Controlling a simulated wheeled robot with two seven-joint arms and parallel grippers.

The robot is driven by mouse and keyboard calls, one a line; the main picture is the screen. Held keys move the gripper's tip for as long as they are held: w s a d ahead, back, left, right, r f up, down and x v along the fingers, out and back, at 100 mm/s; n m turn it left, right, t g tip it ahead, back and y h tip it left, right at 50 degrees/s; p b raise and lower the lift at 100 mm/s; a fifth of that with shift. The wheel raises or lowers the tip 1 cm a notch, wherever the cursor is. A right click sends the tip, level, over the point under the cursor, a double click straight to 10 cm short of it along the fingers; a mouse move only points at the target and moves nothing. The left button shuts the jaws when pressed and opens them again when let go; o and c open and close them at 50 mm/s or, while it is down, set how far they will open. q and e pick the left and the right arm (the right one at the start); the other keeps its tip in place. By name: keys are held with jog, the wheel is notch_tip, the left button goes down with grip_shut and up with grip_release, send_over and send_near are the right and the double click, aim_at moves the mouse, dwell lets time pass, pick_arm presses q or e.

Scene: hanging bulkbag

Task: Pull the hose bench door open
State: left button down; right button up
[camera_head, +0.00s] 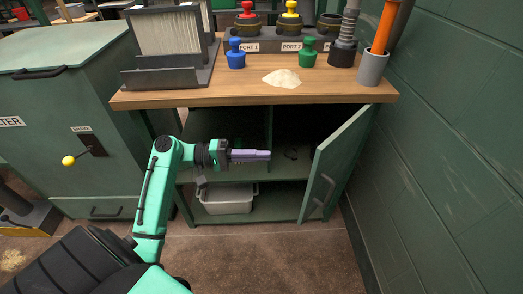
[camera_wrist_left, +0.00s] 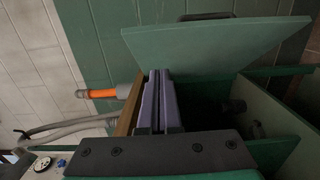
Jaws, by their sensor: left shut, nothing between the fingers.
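The hose bench (camera_head: 250,96) has a wooden top and a green cabinet below. Its green door (camera_head: 336,165) is hinged at the right and stands swung outward, with the cabinet inside showing. A dark handle (camera_head: 323,190) is on the door's outer face. My left gripper (camera_head: 268,155) is shut and empty, in front of the open cabinet, left of the door and apart from it. In the left wrist view the closed purple fingers (camera_wrist_left: 158,88) point toward the door panel (camera_wrist_left: 215,45), with a gap that I cannot judge. My right gripper is not in view.
A grey bin (camera_head: 228,199) sits on the lower shelf, and a dark coiled item (camera_head: 291,153) lies on the upper one. A green wall (camera_head: 450,130) is close on the right. A green filter cabinet (camera_head: 75,110) stands at left. Floor before the bench is clear.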

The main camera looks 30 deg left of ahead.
pick_arm(q)
jog(key=w+d, duration=0.2)
jog(key=d, duration=0.8)
jog(key=shift+w, duration=0.3)
jog(key=shift+f, duration=0.1)
